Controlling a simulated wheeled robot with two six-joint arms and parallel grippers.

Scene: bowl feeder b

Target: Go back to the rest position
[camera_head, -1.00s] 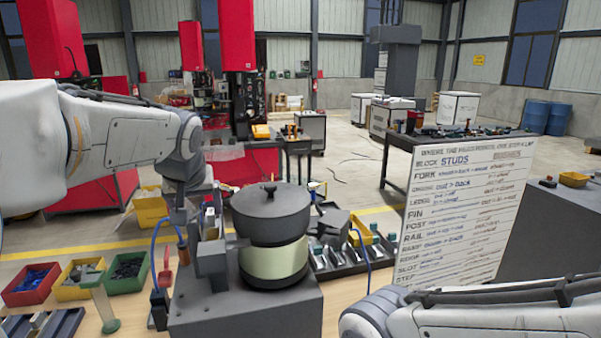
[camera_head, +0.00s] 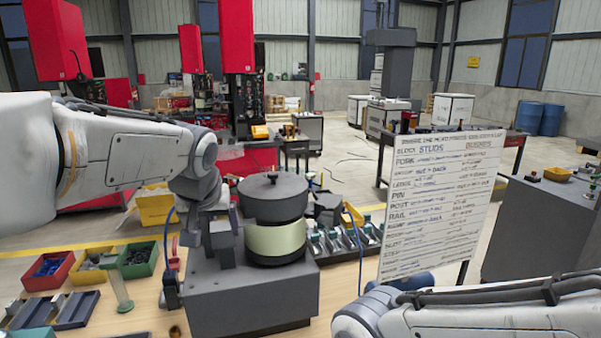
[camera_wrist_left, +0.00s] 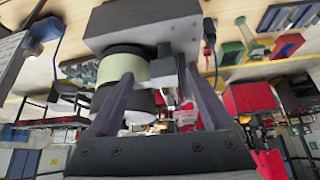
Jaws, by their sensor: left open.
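The bowl feeder stands on a grey block base (camera_head: 250,295) at the table's front middle. Its dark lidded pot (camera_head: 273,198) sits on a pale green band (camera_head: 277,243). My left arm comes in from the left, and its gripper (camera_head: 192,228) hangs beside the feeder's left side, partly hard to make out. In the left wrist view the left gripper (camera_wrist_left: 157,100) has its two dark fingers spread apart with nothing held between them. The feeder's green band (camera_wrist_left: 121,70) shows beyond them. My right forearm crosses the lower right corner; its gripper is out of frame.
Red (camera_head: 48,270), yellow (camera_head: 92,266) and green (camera_head: 138,260) bins stand at the left. A green-based funnel (camera_head: 122,295) is near them. A lettered whiteboard (camera_head: 440,200) stands at the right. A tray of parts (camera_head: 340,245) lies behind the feeder.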

